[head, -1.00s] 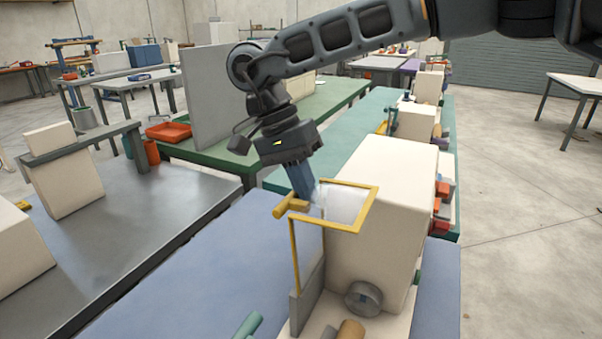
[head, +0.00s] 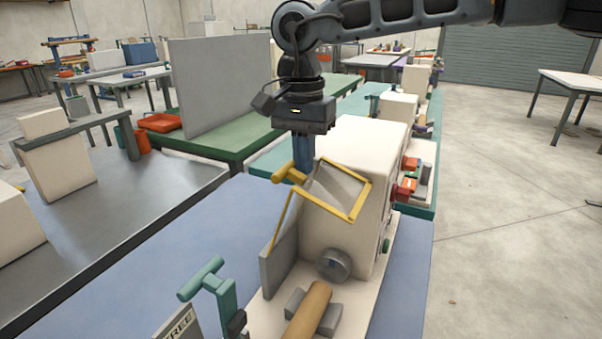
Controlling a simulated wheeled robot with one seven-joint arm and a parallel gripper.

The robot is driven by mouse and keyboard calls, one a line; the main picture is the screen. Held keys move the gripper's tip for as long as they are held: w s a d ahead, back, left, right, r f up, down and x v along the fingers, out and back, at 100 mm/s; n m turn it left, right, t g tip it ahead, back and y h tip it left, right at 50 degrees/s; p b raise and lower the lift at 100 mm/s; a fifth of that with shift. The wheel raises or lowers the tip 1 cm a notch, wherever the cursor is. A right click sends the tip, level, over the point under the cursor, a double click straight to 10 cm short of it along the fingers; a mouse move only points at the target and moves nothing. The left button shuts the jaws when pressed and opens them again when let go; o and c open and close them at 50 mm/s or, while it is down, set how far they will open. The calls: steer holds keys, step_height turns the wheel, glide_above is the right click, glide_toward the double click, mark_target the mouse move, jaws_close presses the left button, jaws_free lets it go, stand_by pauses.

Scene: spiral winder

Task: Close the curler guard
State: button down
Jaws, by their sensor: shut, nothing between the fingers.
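The curler guard (head: 325,208) is a yellow frame with a see-through panel, on the front of a cream machine (head: 362,145). It is tilted, its near edge sloping down over the machine's front. A yellow bar handle (head: 291,173) sticks out at its left corner. My gripper (head: 303,168) points down at the handle, its fingers together and empty. The fingertips are partly hidden behind the handle, so I cannot tell whether they touch it. Below the guard are a round grey knob (head: 335,264) and a tan roller (head: 308,310) on the machine's base.
A teal T-handle (head: 203,279) and a lettered grey plate (head: 178,325) stand at the front left. Red and grey parts (head: 407,178) sit at the machine's right. The blue bench top (head: 190,240) left of the machine is largely clear. A tall grey panel (head: 222,90) stands behind.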

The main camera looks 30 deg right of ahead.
mark_target(361, 187)
steer(key=s+d+f+t+y+b, duration=0.1)
steer(key=b, duration=0.2)
steer(key=s+d+f+t+b, duration=0.1)
steer(key=s+b, duration=0.1)
steer(key=s+d+f+t+y+b, duration=0.1)
steer(key=s+t+b, duration=0.1)
steer(key=b, duration=0.1)
steer(key=shift+s+d+f+y+b, duration=0.1)
steer(key=shift+d+f+y+b, duration=0.05)
steer(key=shift+d+y+b, duration=0.15)
steer(key=b, duration=0.2)
steer(key=s+d+f+t+y+b, duration=0.1)
steer(key=b, duration=0.1)
steer(key=s+t+b, duration=0.1)
steer(key=b, duration=0.1)
steer(key=shift+s+d+f+y, duration=0.2)
steer(key=shift+d+f+y, duration=0.05)
steer(key=shift+y, duration=0.05)
steer(key=shift+r, duration=0.1)
